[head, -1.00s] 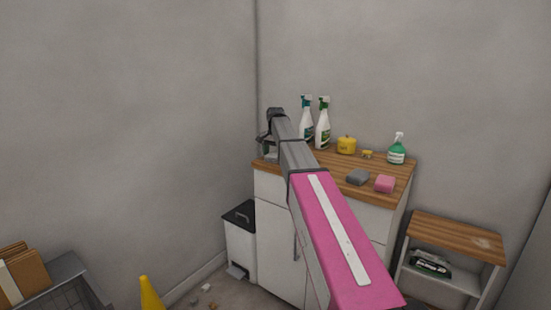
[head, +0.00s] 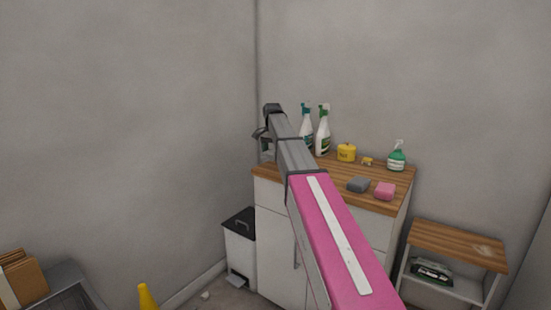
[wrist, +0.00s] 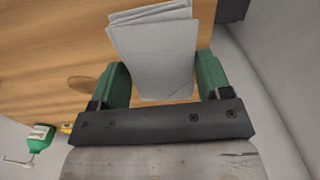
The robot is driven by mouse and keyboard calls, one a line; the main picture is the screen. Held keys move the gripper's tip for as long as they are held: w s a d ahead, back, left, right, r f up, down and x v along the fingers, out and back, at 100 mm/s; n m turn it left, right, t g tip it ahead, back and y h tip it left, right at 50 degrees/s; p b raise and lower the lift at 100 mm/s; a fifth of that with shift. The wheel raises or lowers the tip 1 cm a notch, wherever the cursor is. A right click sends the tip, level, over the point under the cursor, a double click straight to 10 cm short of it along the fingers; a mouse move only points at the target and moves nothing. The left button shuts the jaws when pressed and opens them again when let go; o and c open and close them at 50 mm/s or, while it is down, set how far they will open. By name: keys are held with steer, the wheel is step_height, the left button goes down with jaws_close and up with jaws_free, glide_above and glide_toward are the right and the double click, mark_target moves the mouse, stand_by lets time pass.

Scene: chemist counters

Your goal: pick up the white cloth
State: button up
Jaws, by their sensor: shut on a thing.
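The white cloth (wrist: 155,45) is a folded, pale stack in the wrist view, sitting between the two green fingers of my gripper (wrist: 162,75). My gripper is shut on it, with one finger at each side. The wooden counter top (wrist: 60,50) lies behind the cloth in this view. In the head view my arm reaches to the back left corner of the counter (head: 320,172). There the arm hides most of the gripper, and I cannot make out the cloth clearly.
Two spray bottles (head: 323,130) stand close right of my arm's end. A yellow pot (head: 346,152), a green spray bottle (head: 396,156), a grey sponge (head: 358,185) and a pink sponge (head: 384,191) are on the counter. Walls close in behind and left. A bin (head: 240,246) stands below.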

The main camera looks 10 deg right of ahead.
steer(key=s+a+r, duration=0.4)
steer(key=a+r, duration=0.2)
steer(key=a, duration=0.3)
steer(key=shift+s, duration=0.2)
steer(key=shift+o, duration=0.3)
stand_by(1.9)
